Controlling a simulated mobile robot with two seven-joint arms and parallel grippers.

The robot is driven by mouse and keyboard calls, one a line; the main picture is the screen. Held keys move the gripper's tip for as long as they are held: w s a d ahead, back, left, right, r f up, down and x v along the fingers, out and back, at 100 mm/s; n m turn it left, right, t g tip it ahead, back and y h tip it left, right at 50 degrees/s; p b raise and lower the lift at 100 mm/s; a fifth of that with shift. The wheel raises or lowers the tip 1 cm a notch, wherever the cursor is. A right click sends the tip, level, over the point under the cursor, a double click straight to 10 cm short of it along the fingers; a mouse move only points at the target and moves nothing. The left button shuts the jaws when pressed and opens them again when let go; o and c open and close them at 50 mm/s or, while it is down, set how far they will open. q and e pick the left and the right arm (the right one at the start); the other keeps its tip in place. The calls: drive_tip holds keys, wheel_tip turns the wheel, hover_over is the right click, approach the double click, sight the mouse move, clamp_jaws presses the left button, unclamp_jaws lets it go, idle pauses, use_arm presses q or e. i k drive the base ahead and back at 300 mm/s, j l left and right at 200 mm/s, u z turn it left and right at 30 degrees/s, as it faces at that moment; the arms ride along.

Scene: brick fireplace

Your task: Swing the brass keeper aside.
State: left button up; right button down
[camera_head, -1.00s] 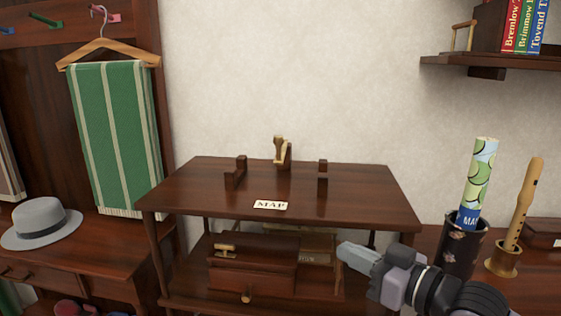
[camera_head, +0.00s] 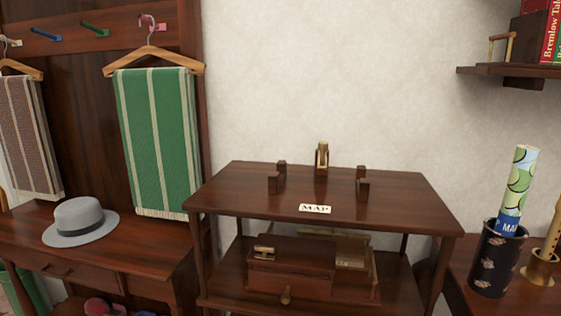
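A brass keeper (camera_head: 322,155) stands upright on a small wooden post at the back of the upper shelf (camera_head: 420,205). Two notched wooden rests (camera_head: 277,179) and (camera_head: 362,185) stand in front of it, left and right, with nothing lying across them. A white MAP label (camera_head: 314,208) is at the shelf's front edge. Neither of my grippers shows in this view.
A wooden box (camera_head: 290,268) with a brass catch sits on the lower shelf. A rolled map (camera_head: 518,185) stands in a dark holder (camera_head: 495,262) at right, beside a flute (camera_head: 551,240). A grey hat (camera_head: 80,222) lies on the left cabinet.

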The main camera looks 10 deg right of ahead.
sight(323, 146)
drive_tip(key=j+u, duration=0.1)
drive_tip(key=j, duration=0.3)
drive_tip(key=i+j+u, duration=0.15)
drive_tip(key=j, duration=0.3)
drive_tip(key=j+u, duration=0.1)
drive_tip(key=j, duration=0.3)
